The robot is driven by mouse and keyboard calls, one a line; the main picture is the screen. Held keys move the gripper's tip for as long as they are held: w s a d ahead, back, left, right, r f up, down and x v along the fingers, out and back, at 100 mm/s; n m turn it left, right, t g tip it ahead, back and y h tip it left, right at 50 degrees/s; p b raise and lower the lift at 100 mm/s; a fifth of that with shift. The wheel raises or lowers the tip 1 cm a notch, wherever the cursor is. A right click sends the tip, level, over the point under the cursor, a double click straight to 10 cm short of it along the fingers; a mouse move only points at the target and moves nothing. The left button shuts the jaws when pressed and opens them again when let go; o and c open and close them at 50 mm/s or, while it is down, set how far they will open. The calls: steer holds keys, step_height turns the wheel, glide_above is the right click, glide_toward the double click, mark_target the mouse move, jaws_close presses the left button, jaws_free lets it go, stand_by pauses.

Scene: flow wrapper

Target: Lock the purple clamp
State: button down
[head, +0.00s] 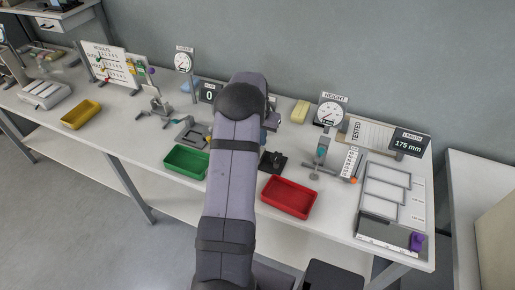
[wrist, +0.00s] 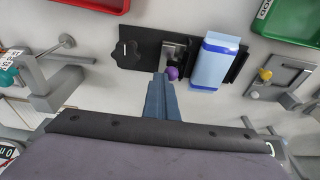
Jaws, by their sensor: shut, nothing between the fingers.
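In the wrist view a small purple knob (wrist: 172,73) sits at the front of a grey metal clamp body (wrist: 172,50) on a black base plate (wrist: 145,62). My gripper (wrist: 160,78) is shut and empty. Its blue fingertips are right at the left side of the knob; I cannot tell whether they touch it. In the head view my arm hides the gripper and the clamp; part of the black fixture (head: 272,162) shows. Another purple piece (head: 417,241) is on the length board.
A red tray (head: 288,196) and a green tray (head: 187,161) stand at the bench's front edge. The height gauge (head: 326,130) stands to the right, and a grey metal fixture (wrist: 278,77) shows at right in the wrist view. The length board (head: 390,205) is far right.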

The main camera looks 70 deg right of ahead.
steer(key=shift+w+a+f, duration=0.15)
steer(key=shift+w+f, duration=0.15)
steer(key=shift+w, duration=0.25)
steer(key=shift+w+a+f, duration=0.15)
steer(key=shift+w+f, duration=0.1)
steer(key=shift+w, duration=0.3)
stand_by(0.4)
steer(key=shift+s, duration=0.6)
steer(key=shift+r, duration=0.1)
steer(key=shift+d+r, duration=0.1)
steer(key=shift+r, duration=0.05)
steer(key=shift+d+r+p, duration=0.15)
steer(key=shift+r+p, duration=0.55)
steer(key=shift+r, duration=0.2)
steer(key=shift+w+d+r+p, duration=0.1)
steer(key=shift+r+p, duration=1.6)
steer(key=shift+r, duration=1)
